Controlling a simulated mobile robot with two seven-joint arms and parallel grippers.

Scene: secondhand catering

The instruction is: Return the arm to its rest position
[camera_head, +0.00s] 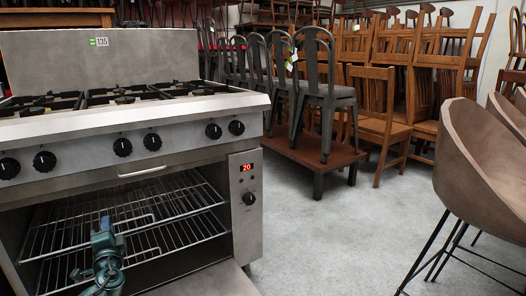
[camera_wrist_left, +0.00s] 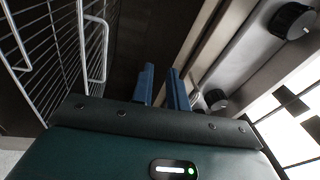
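My left gripper (camera_head: 104,238) is teal and stands in front of the open oven cavity, low at the left of the head view. Its blue fingers also show in the left wrist view (camera_wrist_left: 162,82), with a narrow gap between them and nothing held. The arm behind it is mostly outside the head view. Wire oven racks (camera_head: 170,207) are behind the gripper; in the left wrist view the rack wires (camera_wrist_left: 60,45) run along the left, apart from the fingers. My right gripper is in neither view.
The steel range (camera_head: 190,145) has knobs along its front and a red "20" display. The oven door (camera_head: 205,283) is lowered, at the bottom of the head view. Grey floor is clear to the right, up to a brown chair (camera_head: 480,160). Dark metal chairs (camera_head: 315,85) stand on a low platform behind.

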